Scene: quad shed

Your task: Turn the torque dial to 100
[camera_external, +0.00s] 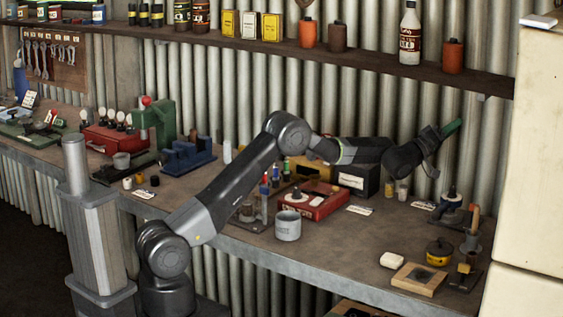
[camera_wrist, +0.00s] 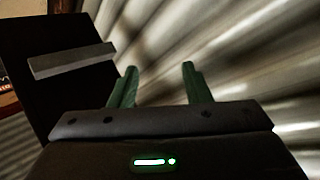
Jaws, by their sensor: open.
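My gripper (camera_external: 453,127) is raised above the right part of the bench, close to the corrugated wall, with its green fingers pointing up and right. In the wrist view my gripper (camera_wrist: 159,70) has its two green fingers apart with nothing between them. I cannot tell for sure which thing is the torque dial, and no scale or number is readable. A red box (camera_external: 323,207) with a small round part on top sits mid-bench, below my forearm. A small fixture with a dark upright knob (camera_external: 452,194) stands at the right, below my gripper.
A black box (camera_external: 357,178) with a pale front stands behind the red box. A grey mug (camera_external: 288,226) is near the front edge. A yellow-and-black tin (camera_external: 439,252) and a wooden tray (camera_external: 419,280) lie at front right. A shelf (camera_external: 370,61) runs above.

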